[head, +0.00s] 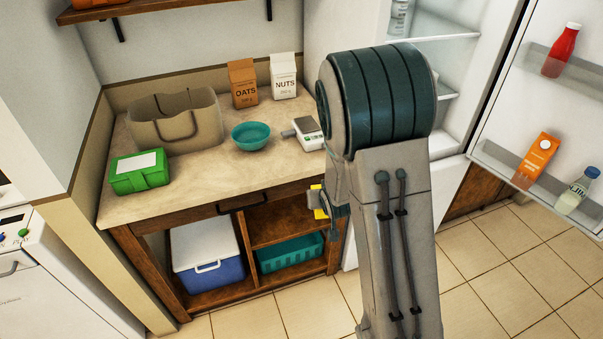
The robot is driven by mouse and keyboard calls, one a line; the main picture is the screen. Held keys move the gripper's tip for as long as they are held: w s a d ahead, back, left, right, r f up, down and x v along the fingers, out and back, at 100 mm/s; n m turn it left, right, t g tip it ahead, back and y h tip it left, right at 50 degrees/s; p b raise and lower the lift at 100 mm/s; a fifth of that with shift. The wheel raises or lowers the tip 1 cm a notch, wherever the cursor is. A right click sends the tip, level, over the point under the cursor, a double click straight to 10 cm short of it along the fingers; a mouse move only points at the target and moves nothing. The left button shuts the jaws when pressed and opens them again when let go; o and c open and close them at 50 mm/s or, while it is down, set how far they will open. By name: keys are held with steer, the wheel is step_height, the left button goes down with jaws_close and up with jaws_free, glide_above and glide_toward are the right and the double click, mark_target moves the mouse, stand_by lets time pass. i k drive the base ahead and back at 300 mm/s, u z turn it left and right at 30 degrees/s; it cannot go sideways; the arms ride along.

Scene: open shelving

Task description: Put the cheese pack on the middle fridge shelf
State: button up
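A yellow pack (318,201), which looks like the cheese pack, shows in the head view just left of my arm, in front of the wooden counter. My gripper (325,205) is around it and appears shut on it, held in the air below counter height. My arm hides most of the gripper and part of the pack. The fridge (458,75) stands open behind my arm on the right. Two of its shelf edges show, the upper one (445,38) and a lower one (446,96); my arm hides much of the interior.
The open fridge door (505,85) on the right holds a red bottle (563,50), an orange carton (535,160) and a clear bottle (578,190). The counter (205,180) holds a bag, green box, bowl, scale and cartons. Tiled floor is clear at lower right.

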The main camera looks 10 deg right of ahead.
mark_target(417, 28)
steer(key=z, duration=1.4)
steer(key=i, duration=1.5)
steer(key=u, duration=1)
